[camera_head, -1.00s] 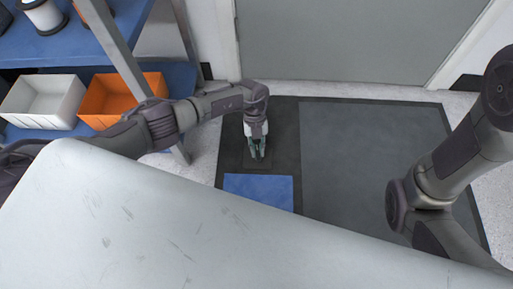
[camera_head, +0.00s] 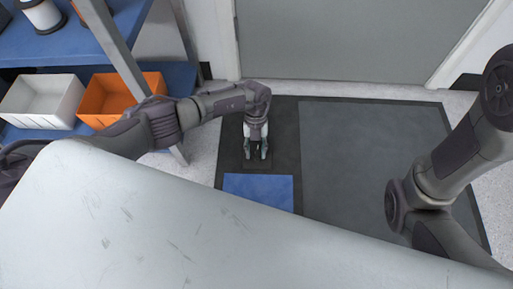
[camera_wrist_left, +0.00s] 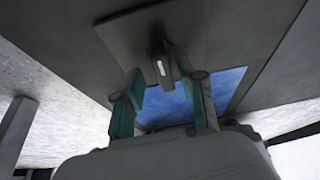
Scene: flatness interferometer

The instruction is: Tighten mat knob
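The mat knob (camera_wrist_left: 161,62) shows in the left wrist view as a dark, narrow grip with a white mark, on a dark square plate (camera_wrist_left: 195,25). My left gripper (camera_head: 256,152) points down over that plate in the head view. Its two fingers are spread in the left wrist view (camera_wrist_left: 165,92), with the knob between or just beyond the tips; I see no finger clearly touching it. In the head view the knob is hard to tell from the dark gripper. My right arm shows at the right, but its gripper is out of view.
A blue pad (camera_head: 259,188) lies just in front of the plate on the dark mat (camera_head: 370,150). A grey door (camera_head: 340,40) stands behind. A shelf with a white bin (camera_head: 42,101) and an orange bin (camera_head: 108,98) is at left.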

